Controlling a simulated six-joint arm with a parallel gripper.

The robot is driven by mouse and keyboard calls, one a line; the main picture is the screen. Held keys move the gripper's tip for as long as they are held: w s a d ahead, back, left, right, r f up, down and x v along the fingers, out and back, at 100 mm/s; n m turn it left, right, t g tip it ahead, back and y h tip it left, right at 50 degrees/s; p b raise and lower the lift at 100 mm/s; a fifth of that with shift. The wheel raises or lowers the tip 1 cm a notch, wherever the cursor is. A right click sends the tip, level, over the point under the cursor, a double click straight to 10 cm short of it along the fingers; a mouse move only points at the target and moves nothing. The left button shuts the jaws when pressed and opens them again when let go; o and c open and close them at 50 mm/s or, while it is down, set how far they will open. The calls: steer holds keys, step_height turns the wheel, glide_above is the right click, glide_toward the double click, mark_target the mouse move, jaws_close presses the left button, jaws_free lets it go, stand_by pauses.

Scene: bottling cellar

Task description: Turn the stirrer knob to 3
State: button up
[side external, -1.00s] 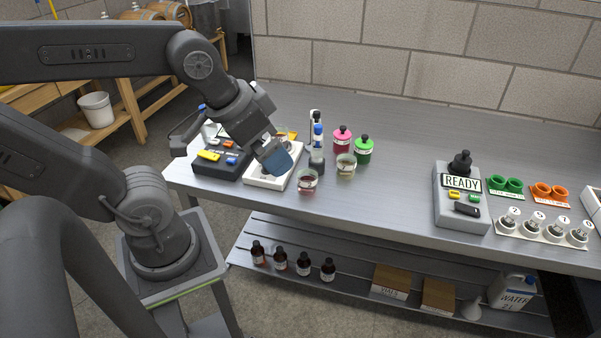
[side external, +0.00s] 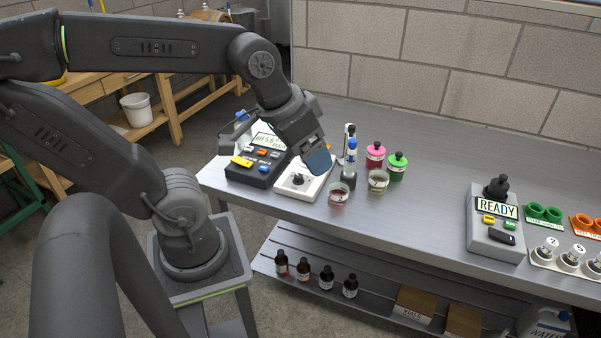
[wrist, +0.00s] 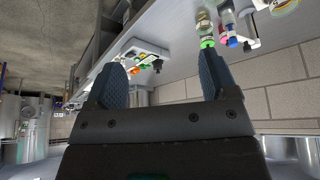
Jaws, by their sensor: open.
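The stirrer is a low white box (side external: 309,191) on the bench in the side view, with a small dark knob (side external: 298,180) on its top face. The knob's setting and numbers are too small to read. My gripper (side external: 319,163) hangs over the back right part of the stirrer, tilted down, with its blue fingers apart from the knob. It hides part of the stirrer. In the wrist view both fingers are spread (wrist: 163,64) with nothing between them, and I cannot make out the knob there.
A dark pH meter (side external: 250,173) stands left of the stirrer. A beaker (side external: 339,194), another beaker (side external: 378,182) and an electrode stand (side external: 349,167) are close on the right. Pink (side external: 375,157) and green (side external: 397,167) bottles stand behind. Bare bench lies before the READY device (side external: 497,230).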

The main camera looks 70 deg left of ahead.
steer(key=w+a+n+g, duration=0.1)
steer(key=w+a+n, duration=0.1)
steer(key=w+a+n+g, duration=0.1)
steer(key=w+a+n, duration=0.1)
steer(key=a, duration=0.1)
steer(key=w+a+f+n, duration=0.1)
steer(key=w+a, duration=0.1)
steer(key=shift+w+a+f+n+g, duration=0.1)
steer(key=shift+w+a+n+g, duration=0.05)
steer(key=shift+a+n+g, duration=0.25)
steer(key=c, duration=0.4)
steer(key=n+g+h, duration=0.2)
steer(key=n+h, duration=0.3)
steer(key=n, duration=0.6)
glide_toward(298, 175)
steer(key=x, duration=0.8)
steer(key=shift+d+f, duration=0.2)
steer(key=shift+f, duration=0.15)
steer(key=shift+c, duration=0.2)
steer(key=c, duration=0.9)
